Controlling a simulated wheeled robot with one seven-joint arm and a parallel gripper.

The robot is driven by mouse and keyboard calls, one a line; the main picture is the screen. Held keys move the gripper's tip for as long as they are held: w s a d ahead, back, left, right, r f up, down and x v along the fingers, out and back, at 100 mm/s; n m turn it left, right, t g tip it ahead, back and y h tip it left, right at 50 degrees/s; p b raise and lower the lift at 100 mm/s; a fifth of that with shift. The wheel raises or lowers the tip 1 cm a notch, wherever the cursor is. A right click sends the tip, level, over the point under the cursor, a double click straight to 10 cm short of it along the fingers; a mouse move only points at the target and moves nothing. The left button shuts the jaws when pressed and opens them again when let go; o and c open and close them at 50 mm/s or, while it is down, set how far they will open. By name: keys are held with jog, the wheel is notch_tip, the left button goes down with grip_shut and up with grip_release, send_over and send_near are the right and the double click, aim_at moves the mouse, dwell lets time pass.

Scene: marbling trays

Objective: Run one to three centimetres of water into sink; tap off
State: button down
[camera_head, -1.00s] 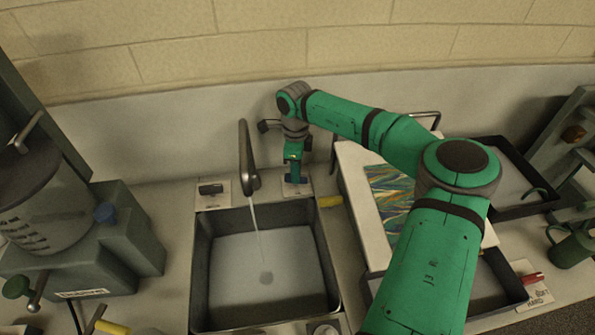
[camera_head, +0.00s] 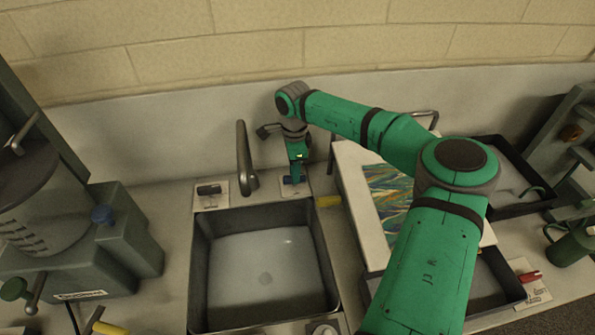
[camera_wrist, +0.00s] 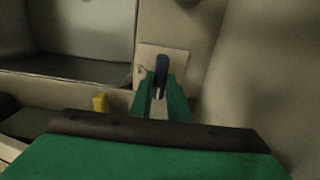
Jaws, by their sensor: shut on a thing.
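The dark sink (camera_head: 212,285) holds a shallow, clear layer of water (camera_head: 285,285), with the drain visible through it; its exact depth I cannot tell. The grey spout (camera_head: 243,160) stands behind the sink, and no stream falls from it. My gripper (camera_head: 293,178) points down at the plate right of the spout, shut on the blue tap lever (camera_wrist: 162,63). The lever's tip also shows below my fingers in the head view. A second, black lever (camera_head: 209,190) sits on a plate left of the spout.
A marbled sheet on a white board (camera_head: 355,200) lies right of the sink, partly behind my arm. A black tray (camera_head: 520,208) is farther right. A yellow object (camera_head: 328,201) lies by the sink's back right corner.

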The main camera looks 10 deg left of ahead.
jog(key=shift+w+d+r, duration=0.1)
jog(key=shift+w+r, duration=0.05)
jog(key=shift+w, duration=0.15)
jog(key=c, duration=1.7)
grip_release()
jog(key=shift+c, duration=0.2)
jog(key=shift+o, duration=0.3)
jog(key=shift+s, duration=0.1)
jog(key=shift+r, duration=0.2)
notch_tip(320, 180, up, 10)
jog(key=shift+r, duration=0.1)
